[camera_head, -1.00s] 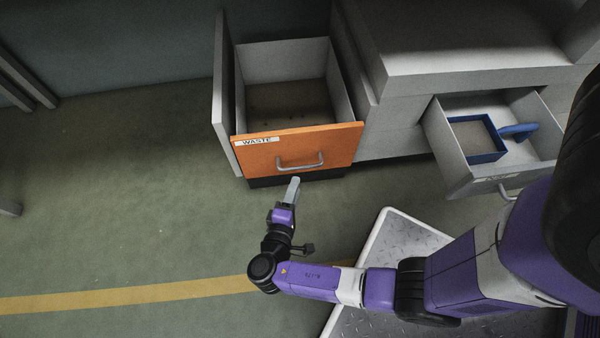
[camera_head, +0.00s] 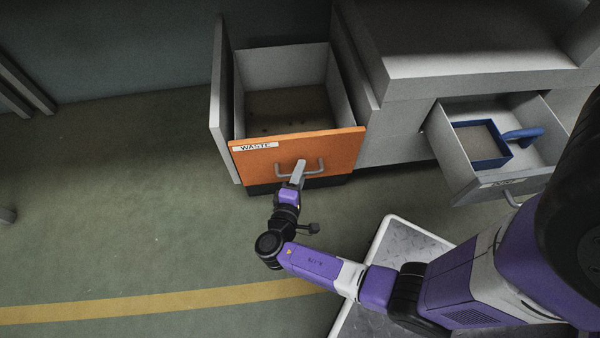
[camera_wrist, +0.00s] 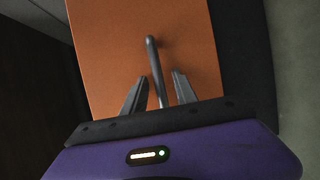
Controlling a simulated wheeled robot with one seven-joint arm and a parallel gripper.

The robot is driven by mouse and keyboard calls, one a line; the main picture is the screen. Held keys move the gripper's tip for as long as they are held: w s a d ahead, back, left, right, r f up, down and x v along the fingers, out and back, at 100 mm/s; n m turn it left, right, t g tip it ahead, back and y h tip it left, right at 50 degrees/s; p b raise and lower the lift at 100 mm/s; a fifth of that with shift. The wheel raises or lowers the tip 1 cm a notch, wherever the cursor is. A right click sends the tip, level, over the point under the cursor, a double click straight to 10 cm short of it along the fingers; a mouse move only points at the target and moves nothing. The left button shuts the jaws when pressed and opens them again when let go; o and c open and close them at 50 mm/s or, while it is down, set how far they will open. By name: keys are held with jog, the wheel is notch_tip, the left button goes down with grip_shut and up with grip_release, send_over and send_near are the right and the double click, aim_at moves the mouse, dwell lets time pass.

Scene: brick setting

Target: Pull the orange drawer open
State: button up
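The orange drawer (camera_head: 340,152) has a front marked "WASTE" and stands pulled out of the cabinet, its grey box visible behind the front. Its grey bar handle (camera_head: 318,167) is on the front. My gripper (camera_head: 299,168) is at the handle in the head view. In the wrist view, the orange front (camera_wrist: 110,50) fills the middle, and the handle (camera_wrist: 153,60) runs down between the two fingers of my gripper (camera_wrist: 158,85). The fingers are apart, with gaps visible on both sides of the bar.
A second grey drawer (camera_head: 462,178) stands open at the right, holding a blue tray (camera_head: 498,160) and a blue-handled tool (camera_head: 522,134). A grey side panel (camera_head: 219,110) stands left of the orange drawer. The green floor (camera_head: 120,190) at the left is clear.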

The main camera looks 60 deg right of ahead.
grip_shut()
dwell(1.3)
